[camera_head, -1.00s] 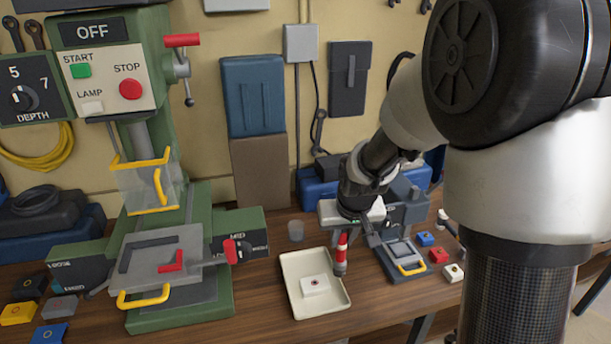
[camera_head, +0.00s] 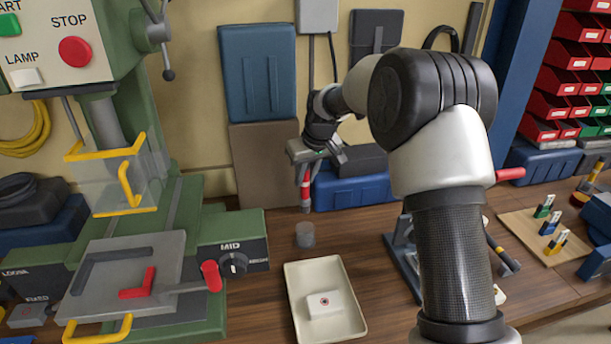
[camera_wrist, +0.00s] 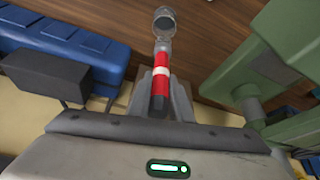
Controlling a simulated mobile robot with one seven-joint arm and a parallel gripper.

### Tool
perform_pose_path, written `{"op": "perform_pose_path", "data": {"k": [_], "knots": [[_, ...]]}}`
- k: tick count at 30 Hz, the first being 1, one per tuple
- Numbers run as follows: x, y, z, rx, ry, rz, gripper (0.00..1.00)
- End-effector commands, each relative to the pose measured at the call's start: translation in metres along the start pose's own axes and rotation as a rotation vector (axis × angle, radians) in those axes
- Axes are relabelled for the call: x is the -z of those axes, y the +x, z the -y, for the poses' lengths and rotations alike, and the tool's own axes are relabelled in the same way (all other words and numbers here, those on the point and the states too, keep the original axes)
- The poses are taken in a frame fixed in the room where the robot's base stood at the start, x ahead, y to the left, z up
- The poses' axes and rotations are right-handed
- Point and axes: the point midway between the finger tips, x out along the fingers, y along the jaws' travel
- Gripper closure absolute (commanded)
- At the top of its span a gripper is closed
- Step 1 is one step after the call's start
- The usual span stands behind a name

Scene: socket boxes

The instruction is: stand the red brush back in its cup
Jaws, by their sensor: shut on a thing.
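The red brush (camera_head: 306,188) has a red handle with a white band and a grey lower end. My gripper (camera_head: 308,168) is shut on its upper part and holds it roughly upright, with its lower end downward. The cup (camera_head: 305,235) is a small grey, see-through cup standing on the bench. In the head view the brush hangs above the cup, apart from it. In the wrist view the brush (camera_wrist: 161,85) points away from the camera, and the cup (camera_wrist: 164,20) shows just beyond its end.
A cream tray (camera_head: 350,325) with a white block (camera_head: 324,304) stands in front of the cup. The green drill press (camera_head: 195,300) is at the left. A blue case (camera_head: 350,192) lies behind. Bench around the cup is bare.

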Motion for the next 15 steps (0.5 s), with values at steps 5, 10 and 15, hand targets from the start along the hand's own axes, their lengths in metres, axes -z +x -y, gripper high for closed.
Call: {"op": "perform_pose_path", "data": {"k": [5,10,15], "knots": [[-0.006,0.015,0.0,0.0,0.001,0.001,1.0],[-0.013,0.03,0.0,0.0,0.001,0.002,1.0],[-0.02,0.046,0.0,0.0,0.001,0.001,1.0]]}}
